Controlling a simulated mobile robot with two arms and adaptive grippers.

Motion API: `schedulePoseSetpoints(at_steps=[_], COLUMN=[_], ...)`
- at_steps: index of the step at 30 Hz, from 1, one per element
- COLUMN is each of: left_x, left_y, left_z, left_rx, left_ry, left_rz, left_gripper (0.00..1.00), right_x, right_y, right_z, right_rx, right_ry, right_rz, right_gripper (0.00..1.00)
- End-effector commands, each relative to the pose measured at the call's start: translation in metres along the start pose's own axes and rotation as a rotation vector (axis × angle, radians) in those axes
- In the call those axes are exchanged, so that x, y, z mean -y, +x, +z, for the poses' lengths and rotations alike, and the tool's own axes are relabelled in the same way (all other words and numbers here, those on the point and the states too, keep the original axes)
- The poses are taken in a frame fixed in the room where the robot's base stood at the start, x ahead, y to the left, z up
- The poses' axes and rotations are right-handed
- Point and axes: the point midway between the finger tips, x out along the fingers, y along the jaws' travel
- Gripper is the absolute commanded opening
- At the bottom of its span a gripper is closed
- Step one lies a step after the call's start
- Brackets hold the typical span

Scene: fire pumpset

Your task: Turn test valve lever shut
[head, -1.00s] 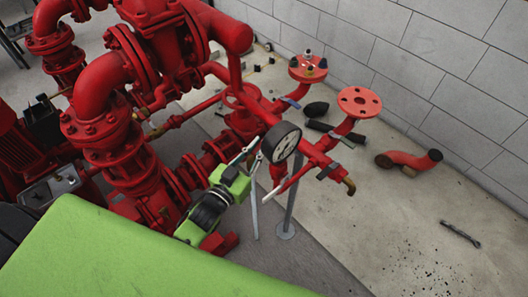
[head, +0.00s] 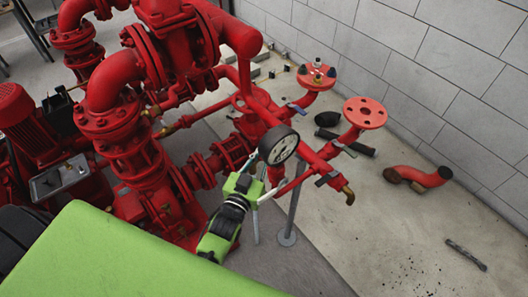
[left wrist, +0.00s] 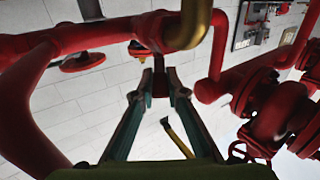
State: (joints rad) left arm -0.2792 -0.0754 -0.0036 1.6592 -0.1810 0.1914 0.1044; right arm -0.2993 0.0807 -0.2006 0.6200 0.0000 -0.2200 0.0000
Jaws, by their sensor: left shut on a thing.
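My left gripper (head: 268,180) reaches up from below, beside the round pressure gauge (head: 279,147) on the red test pipe. In the left wrist view its two fingers (left wrist: 159,78) converge on a narrow dark piece, which looks like the test valve lever (left wrist: 159,66), and are shut on it. The gauge partly hides the fingertips in the head view, so the contact is not clear there. A brass outlet elbow (head: 348,195) ends the test pipe and shows large in the left wrist view (left wrist: 197,22). My right gripper is not in view.
Red pump pipework (head: 130,150) crowds the left. A grey lever (head: 326,180) sits near the outlet, and a red flange (head: 365,112) stands behind. A loose red elbow (head: 420,177) and a dark tool (head: 466,254) lie on the open floor at right.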

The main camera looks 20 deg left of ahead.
Motion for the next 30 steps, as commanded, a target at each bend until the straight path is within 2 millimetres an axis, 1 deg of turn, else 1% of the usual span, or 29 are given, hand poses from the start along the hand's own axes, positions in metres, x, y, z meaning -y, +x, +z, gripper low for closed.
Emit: schedulePoseSetpoints(at_steps=[1,2,3,4,14,17,20,30], left_x=[-0.001,-0.001,-0.001,-0.001,0.000,0.000,0.000,-0.001], left_y=[0.000,0.001,0.001,0.001,-0.001,-0.007,-0.020,-0.089], left_z=[-0.001,-0.001,-0.001,-0.001,0.000,0.001,0.001,0.001], left_rx=[-0.002,-0.003,-0.003,-0.002,-0.001,0.001,0.002,0.002], left_ry=[0.000,0.000,0.000,0.000,0.000,0.000,0.000,0.000], left_rz=[0.002,0.002,0.002,0.002,0.001,0.001,0.001,0.002], left_gripper=[0.00,0.15,0.26,0.30,0.30,0.30,0.30,0.30], right_x=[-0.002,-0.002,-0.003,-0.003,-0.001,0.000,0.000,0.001], right_y=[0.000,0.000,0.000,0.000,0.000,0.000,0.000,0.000], right_z=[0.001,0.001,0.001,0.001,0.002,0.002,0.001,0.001], right_rx=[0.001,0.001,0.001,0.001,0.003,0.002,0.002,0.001], right_ry=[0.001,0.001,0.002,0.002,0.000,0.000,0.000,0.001], right_rz=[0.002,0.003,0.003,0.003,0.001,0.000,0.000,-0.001], right_gripper=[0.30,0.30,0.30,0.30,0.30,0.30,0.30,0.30])
